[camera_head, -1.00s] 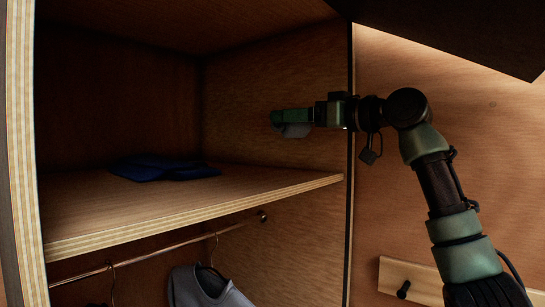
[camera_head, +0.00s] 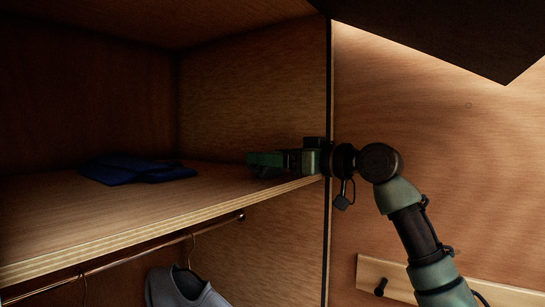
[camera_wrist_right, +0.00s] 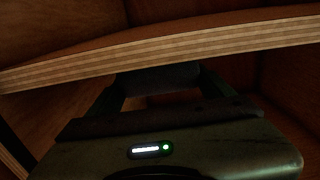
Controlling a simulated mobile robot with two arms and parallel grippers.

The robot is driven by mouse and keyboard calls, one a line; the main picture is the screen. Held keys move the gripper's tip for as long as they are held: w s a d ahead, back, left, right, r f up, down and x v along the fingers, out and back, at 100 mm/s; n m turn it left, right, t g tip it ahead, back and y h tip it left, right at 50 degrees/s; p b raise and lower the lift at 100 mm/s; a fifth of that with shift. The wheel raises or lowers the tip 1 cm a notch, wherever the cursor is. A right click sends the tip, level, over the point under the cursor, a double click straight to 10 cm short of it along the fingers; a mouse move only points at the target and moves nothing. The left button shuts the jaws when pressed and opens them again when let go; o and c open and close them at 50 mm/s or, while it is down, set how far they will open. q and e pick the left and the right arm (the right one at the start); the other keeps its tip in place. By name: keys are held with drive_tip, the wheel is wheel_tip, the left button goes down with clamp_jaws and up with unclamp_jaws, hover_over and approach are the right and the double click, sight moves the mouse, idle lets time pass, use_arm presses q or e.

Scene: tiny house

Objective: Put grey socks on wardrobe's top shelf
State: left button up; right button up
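The wardrobe's top shelf (camera_head: 90,225) is a wooden board with a pale layered front edge. Its edge also crosses the right wrist view (camera_wrist_right: 200,48). My right gripper (camera_head: 262,160) reaches in from the right, low over the shelf's right end by the side wall. The grey socks (camera_wrist_right: 158,76) show as a dark bundle between its fingers in the right wrist view, and the gripper seems shut on them. In the head view they are barely distinguishable in shadow under the fingers. Whether they touch the shelf is unclear. My left gripper is not in view.
A folded dark blue cloth (camera_head: 135,170) lies on the shelf, left of the gripper. The shelf between them is clear. A grey garment (camera_head: 182,288) hangs from the rail (camera_head: 135,267) below. A dark panel (camera_head: 450,30) juts in at top right.

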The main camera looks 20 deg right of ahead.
sight(290, 178)
drive_tip(key=shift+o, duration=0.8)
drive_tip(key=shift+s+r, duration=0.1)
drive_tip(key=shift+s, duration=0.1)
drive_tip(key=b+v, duration=0.3)
drive_tip(key=v, duration=0.1)
drive_tip(key=shift+d+f, duration=0.1)
drive_tip(key=shift+f, duration=0.2)
drive_tip(key=b+v, duration=0.3)
drive_tip(key=v, duration=0.4)
drive_tip(key=shift+s+d+r+b, duration=0.2)
drive_tip(key=shift+s+r+b, duration=0.15)
drive_tip(key=shift+b, duration=0.05)
